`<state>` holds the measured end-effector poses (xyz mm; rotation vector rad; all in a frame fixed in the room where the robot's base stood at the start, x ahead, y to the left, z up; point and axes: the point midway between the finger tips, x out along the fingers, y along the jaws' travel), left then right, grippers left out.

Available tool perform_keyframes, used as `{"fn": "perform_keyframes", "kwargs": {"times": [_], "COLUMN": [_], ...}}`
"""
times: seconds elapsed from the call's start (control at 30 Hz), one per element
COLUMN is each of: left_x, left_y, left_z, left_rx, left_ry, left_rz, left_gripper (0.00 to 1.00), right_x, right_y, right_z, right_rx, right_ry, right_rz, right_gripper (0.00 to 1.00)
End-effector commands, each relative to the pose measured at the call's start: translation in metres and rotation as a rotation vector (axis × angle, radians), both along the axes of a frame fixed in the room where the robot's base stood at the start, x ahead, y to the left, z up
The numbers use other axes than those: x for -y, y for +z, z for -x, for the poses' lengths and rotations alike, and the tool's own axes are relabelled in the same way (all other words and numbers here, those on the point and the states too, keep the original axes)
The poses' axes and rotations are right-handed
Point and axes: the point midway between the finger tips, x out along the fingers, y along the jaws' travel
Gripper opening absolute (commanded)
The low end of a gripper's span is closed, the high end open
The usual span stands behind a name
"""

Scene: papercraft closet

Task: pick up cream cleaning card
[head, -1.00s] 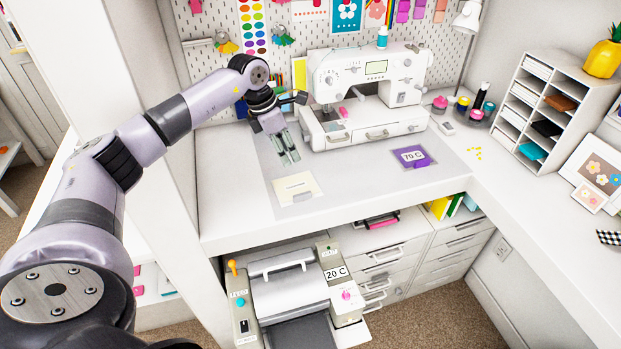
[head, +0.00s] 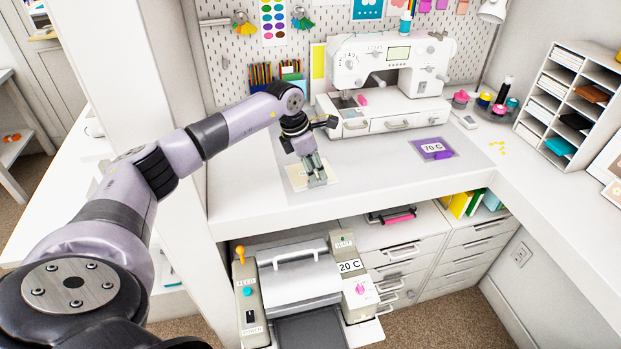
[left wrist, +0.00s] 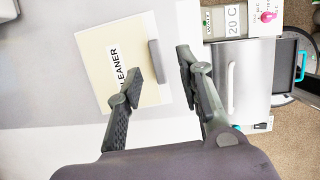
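The cream cleaning card (head: 297,176) lies flat on the grey mat on the desk, partly hidden by my left gripper (head: 316,178) in the head view. In the left wrist view the cream card (left wrist: 98,50) shows a white label reading "CLEANER" and a grey raised tab (left wrist: 155,52) at its right edge. My left gripper (left wrist: 160,63) is open, with one finger over the card and the other beyond its edge. The tab shows between the fingers; contact cannot be told. My right gripper is not in view.
A purple 70 C card (head: 433,149) lies to the right on the mat. A white sewing machine (head: 385,75) stands behind. Below the desk front edge is a laminator-like machine (head: 298,280) marked 20 C.

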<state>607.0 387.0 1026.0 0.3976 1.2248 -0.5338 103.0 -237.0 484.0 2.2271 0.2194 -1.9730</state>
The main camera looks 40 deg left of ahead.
Motion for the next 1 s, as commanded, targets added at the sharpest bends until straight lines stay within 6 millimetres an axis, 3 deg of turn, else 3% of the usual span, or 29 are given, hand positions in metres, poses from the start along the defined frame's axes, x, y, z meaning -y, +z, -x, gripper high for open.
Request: {"fn": "perform_keyframes", "kwargs": {"times": [0.03,0.2,0.43,0.6,1.0], "left_x": [0.004,0.011,0.011,0.011,0.011], "left_y": [-0.015,-0.034,-0.032,-0.032,-0.032], "left_z": [-0.001,-0.004,-0.005,-0.005,-0.004], "left_rx": [-0.002,-0.002,-0.001,-0.001,-0.001], "left_ry": [-0.002,-0.004,-0.003,-0.003,-0.003], "left_rz": [0.001,0.001,0.0,0.0,0.0], "left_gripper": [0.34,0.34,0.34,0.23,0.0], "right_x": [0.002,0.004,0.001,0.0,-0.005], "right_y": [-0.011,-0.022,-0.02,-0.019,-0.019], "right_z": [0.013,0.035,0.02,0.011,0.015], "right_rx": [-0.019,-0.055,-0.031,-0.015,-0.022], "right_ry": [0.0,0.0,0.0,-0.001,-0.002], "right_rz": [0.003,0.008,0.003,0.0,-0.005], "right_gripper": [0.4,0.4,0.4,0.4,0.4]}}
